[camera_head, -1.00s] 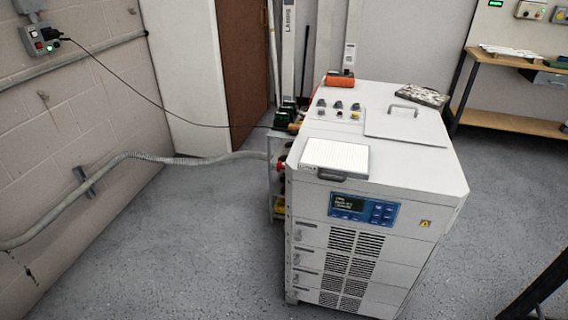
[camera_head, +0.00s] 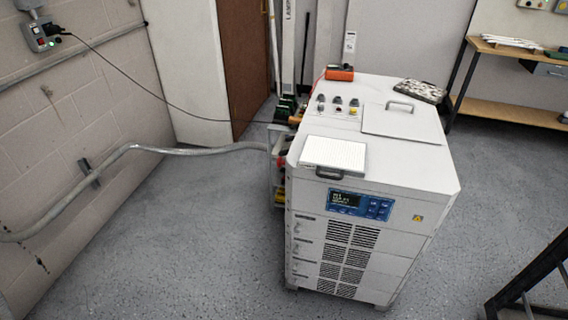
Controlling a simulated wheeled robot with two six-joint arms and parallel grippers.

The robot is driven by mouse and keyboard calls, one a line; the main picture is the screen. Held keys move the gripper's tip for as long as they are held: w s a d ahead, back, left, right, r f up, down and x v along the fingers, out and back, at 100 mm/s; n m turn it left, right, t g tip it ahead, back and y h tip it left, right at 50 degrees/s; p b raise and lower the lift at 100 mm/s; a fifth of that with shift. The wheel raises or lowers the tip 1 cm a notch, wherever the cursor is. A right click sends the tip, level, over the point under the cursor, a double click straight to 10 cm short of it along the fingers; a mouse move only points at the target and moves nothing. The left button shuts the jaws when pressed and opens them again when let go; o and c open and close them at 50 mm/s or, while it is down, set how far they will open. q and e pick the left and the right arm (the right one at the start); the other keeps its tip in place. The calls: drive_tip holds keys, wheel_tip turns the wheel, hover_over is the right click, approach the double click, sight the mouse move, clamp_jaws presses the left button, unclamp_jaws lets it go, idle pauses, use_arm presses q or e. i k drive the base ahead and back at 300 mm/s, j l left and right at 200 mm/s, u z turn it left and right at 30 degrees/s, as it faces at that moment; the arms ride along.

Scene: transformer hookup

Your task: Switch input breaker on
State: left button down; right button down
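A white cabinet (camera_head: 410,169) stands on the floor right of centre. Its front has a blue panel with a small lit display (camera_head: 360,204), whose text is too small to read. Several dark switches or knobs (camera_head: 337,101) sit on its top near the back left. Coloured connectors (camera_head: 282,160) show on its left side, partly hidden by the cabinet edge. I cannot tell which part is the input breaker or how it is set. A small grey box (camera_head: 42,35) with a red part and a green light is on the left wall. Neither of my grippers is in view.
A black cable and a grey conduit (camera_head: 190,150) run from the left wall to the cabinet's left side. A wooden bench (camera_head: 510,109) stands at the back right. A dark frame (camera_head: 535,278) is at the lower right. The floor left of the cabinet is clear.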

sight(285, 151)
drive_tip(key=i+j, duration=0.6)
drive_tip(key=j, duration=0.25)
drive_tip(key=i+j, duration=0.6)
drive_tip(key=j, duration=0.25)
